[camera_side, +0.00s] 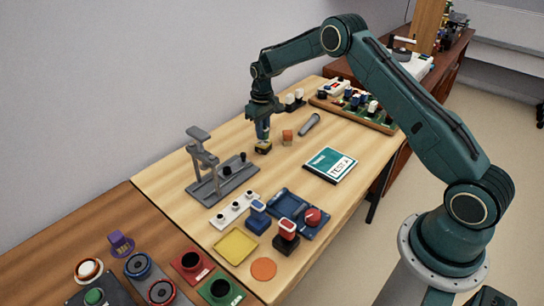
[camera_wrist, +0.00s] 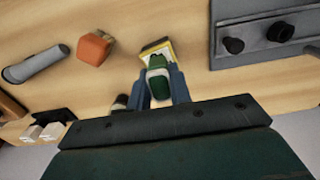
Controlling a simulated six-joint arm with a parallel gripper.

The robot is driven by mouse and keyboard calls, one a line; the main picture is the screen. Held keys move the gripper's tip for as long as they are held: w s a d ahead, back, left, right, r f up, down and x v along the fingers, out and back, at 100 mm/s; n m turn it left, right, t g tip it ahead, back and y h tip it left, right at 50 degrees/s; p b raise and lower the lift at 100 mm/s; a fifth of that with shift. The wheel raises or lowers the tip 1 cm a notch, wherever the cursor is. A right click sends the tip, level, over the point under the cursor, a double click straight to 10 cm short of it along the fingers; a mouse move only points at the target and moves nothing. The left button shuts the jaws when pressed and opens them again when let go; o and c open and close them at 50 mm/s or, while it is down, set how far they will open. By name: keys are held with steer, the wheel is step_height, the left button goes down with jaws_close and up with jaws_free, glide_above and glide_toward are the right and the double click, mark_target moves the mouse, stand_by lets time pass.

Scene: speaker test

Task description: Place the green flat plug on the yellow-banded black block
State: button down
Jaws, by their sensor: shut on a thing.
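My gripper (camera_wrist: 160,88) is shut on the green flat plug (camera_wrist: 158,82), which shows between the blue fingers in the wrist view. The yellow-banded black block (camera_wrist: 157,48) lies just past the fingertips in the wrist view, partly covered by the plug. In the side view my gripper (camera_side: 263,140) points down right over the block (camera_side: 263,149) on the light wood table. The plug is hidden by the fingers there. I cannot tell whether the plug touches the block.
An orange block (camera_side: 287,137) and a grey cylinder (camera_side: 309,124) lie to the right of my gripper. A grey stand (camera_side: 205,165) is to the left. A teal-and-white box (camera_side: 330,165) and a blue tray (camera_side: 310,228) are nearer the front. Bare wood surrounds the black block.

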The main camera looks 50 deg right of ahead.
steer(key=shift+f, duration=0.15)
steer(key=c, duration=1.3)
jaws_free()
steer(key=shift+r, duration=6.2)
